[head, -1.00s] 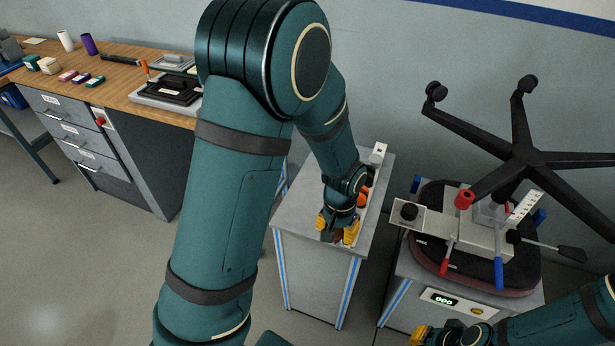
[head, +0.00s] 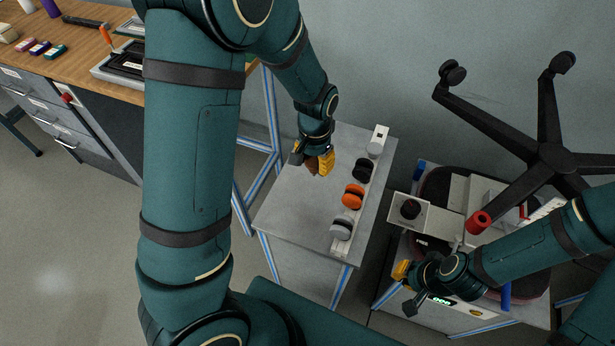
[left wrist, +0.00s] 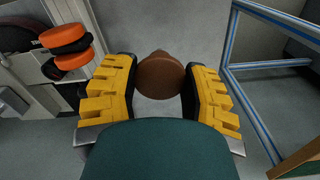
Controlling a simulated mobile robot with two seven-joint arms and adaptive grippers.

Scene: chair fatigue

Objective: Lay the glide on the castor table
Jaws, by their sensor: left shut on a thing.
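My left gripper (head: 310,163) is shut on a brown, rounded glide (left wrist: 161,76). The glide shows between the yellow finger pads in the left wrist view, and only partly below the fingers in the head view (head: 314,169). Both are over the left part of the grey castor table (head: 290,212). I cannot tell whether the glide touches the tabletop. My right gripper (head: 405,287) is in front of the chair stand at the lower right; its finger opening is unclear.
A strip along the table's right side bears an orange castor (head: 353,195), a black castor (head: 362,169) and grey ones (head: 341,228). An upturned chair base (head: 555,158) stands at right. A wooden bench (head: 80,50) is at left. The tabletop's front left is clear.

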